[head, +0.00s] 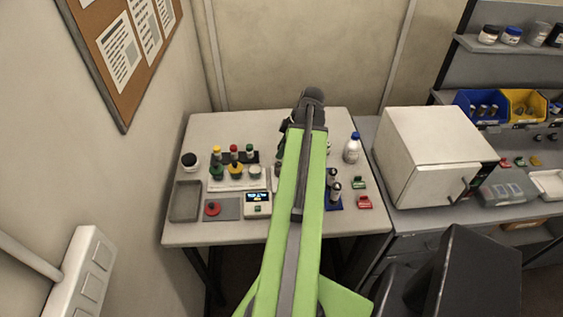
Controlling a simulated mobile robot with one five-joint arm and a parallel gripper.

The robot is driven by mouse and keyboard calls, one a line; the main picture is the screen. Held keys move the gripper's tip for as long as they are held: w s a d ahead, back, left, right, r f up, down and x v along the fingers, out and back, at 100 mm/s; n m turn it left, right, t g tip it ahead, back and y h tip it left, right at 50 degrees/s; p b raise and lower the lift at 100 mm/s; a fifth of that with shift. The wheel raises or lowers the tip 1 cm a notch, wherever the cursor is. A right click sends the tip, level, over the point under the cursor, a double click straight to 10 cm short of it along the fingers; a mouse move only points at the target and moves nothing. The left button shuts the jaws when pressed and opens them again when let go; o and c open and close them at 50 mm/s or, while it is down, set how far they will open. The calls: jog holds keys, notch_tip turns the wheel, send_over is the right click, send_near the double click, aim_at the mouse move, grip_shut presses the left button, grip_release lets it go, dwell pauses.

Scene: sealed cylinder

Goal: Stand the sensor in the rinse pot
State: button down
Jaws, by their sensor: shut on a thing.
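My green arm reaches over the table and ends in a dark wrist part near the back wall. My jaws, and whatever may be in them, are hidden behind the arm. I cannot make out the sensor. No vessel is clearly the rinse pot. A white pot with a black top (190,161) stands at the table's left. Several small pots with green, yellow and pale tops stand on a white holder (240,185) left of my arm. Dark-topped cylinders stand by a blue holder (334,203) just right of it, partly hidden.
The grey table (230,125) also bears a grey tray (185,202), a red knob on a dark plate (213,208), a meter (258,204), a white bottle (352,149), and red and green clips. A white oven (430,155) stands right. The table's back left is clear.

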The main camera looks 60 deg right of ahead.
notch_tip(320, 180, down, 4)
jog(key=b, duration=0.4)
jog(key=shift+f, duration=0.2)
jog(key=shift+r, duration=0.2)
jog(key=shift+f, duration=0.15)
jog(key=c, duration=1.1)
grip_release()
